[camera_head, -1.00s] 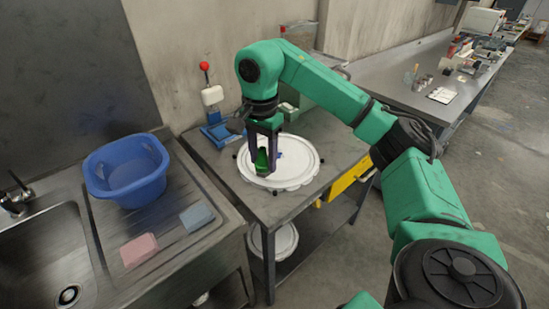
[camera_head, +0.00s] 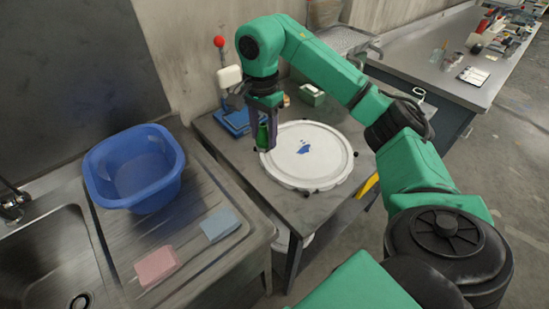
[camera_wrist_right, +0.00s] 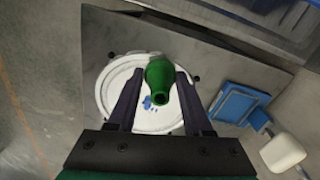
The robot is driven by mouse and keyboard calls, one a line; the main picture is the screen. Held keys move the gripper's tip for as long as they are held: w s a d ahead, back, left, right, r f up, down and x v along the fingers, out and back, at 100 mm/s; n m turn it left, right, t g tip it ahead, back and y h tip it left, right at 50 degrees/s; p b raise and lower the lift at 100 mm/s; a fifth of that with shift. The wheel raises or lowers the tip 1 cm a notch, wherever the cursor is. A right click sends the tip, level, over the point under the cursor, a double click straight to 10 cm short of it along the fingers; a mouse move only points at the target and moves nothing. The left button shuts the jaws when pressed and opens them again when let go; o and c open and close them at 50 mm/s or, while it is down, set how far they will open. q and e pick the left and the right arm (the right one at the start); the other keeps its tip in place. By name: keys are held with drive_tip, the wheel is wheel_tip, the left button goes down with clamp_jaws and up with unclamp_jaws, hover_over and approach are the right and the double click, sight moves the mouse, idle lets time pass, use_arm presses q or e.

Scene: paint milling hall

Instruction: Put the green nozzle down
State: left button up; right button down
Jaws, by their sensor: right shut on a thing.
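The green nozzle (camera_head: 263,136) is held between the fingers of my right gripper (camera_head: 262,142), at the left edge of a round white lid or tray (camera_head: 322,176) on the steel table. In the right wrist view the nozzle (camera_wrist_right: 159,78) shows between the two dark fingers of the right gripper (camera_wrist_right: 158,82), with the white round piece (camera_wrist_right: 113,82) behind it. I cannot tell whether the nozzle touches anything below. My left gripper is not in view.
A blue device with a red-knobbed lever (camera_head: 219,42) stands behind the gripper. A blue basin (camera_head: 134,200), a pink sponge (camera_head: 157,266) and a blue-grey sponge (camera_head: 220,224) are on the sink's drainboard at left. Bare table (camera_head: 312,208) shows in front of the white piece.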

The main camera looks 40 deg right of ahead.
wheel_tip(320, 180, down, 14)
drive_tip(key=shift+s+f+p, duration=0.1)
drive_tip(key=shift+s+p, duration=0.05)
drive_tip(key=shift+p, duration=0.65)
drive_tip(key=shift+f, duration=0.2)
drive_tip(key=shift+f+b, duration=0.25)
drive_tip(key=shift+b, duration=0.05)
drive_tip(key=shift+c, duration=1.6)
unclamp_jaws()
drive_tip(key=shift+r, duration=0.1)
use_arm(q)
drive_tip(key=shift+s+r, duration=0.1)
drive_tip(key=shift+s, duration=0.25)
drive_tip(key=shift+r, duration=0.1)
use_arm(e)
drive_tip(key=shift+r, duration=0.1)
